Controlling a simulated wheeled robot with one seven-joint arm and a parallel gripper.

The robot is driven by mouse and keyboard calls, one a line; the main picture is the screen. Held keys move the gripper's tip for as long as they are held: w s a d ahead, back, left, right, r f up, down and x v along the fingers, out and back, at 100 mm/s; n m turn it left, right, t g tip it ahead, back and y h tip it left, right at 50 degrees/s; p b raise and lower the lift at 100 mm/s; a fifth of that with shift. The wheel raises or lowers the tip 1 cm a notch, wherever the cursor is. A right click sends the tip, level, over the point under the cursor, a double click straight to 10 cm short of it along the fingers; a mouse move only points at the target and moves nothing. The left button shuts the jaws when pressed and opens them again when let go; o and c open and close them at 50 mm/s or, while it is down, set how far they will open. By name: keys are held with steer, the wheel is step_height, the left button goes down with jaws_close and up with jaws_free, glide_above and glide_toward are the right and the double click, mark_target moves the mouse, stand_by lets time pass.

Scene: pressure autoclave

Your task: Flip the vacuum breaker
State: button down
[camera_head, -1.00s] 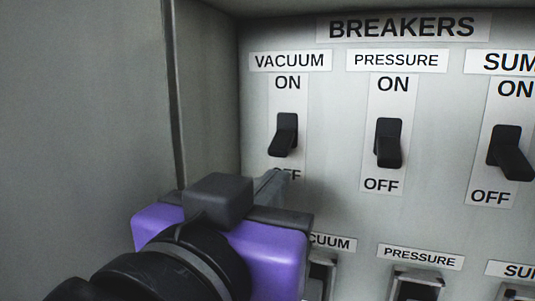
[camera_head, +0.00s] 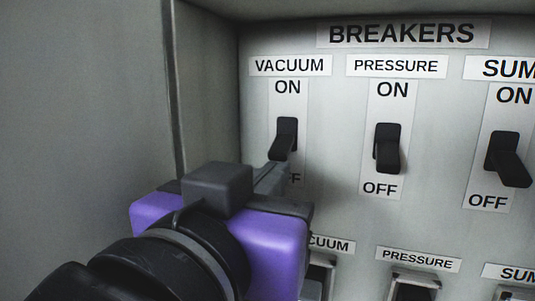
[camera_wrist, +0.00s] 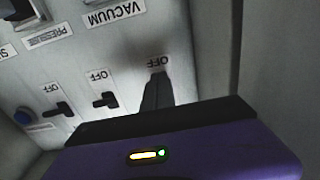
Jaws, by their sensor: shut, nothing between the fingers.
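The vacuum breaker (camera_head: 285,137) is a black toggle lever on a white strip between ON and OFF, under the VACUUM label (camera_head: 290,66). Its handle slants down toward OFF. My gripper (camera_head: 277,174) is shut and empty, its fingertips just below the handle and covering part of the OFF mark. I cannot tell whether they touch the handle. In the wrist view, which is upside down, my fingers (camera_wrist: 158,90) point at the panel by an OFF mark, and the vacuum lever is hidden.
The pressure breaker (camera_head: 387,148) and another breaker (camera_head: 508,158) stand to the right, both slanting down. A lower row of labelled switches (camera_head: 414,285) lies beneath. A grey side wall (camera_head: 208,100) stands close on the left.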

steer(key=shift+r+p, duration=0.7)
steer(key=shift+r, duration=0.5)
steer(key=shift+f, duration=0.15)
steer(key=f+b+v, duration=0.1)
steer(key=b+v, duration=0.2)
steer(key=v, duration=0.6)
steer(key=shift+b, duration=0.3)
steer(key=shift+w, duration=0.1)
stand_by(0.4)
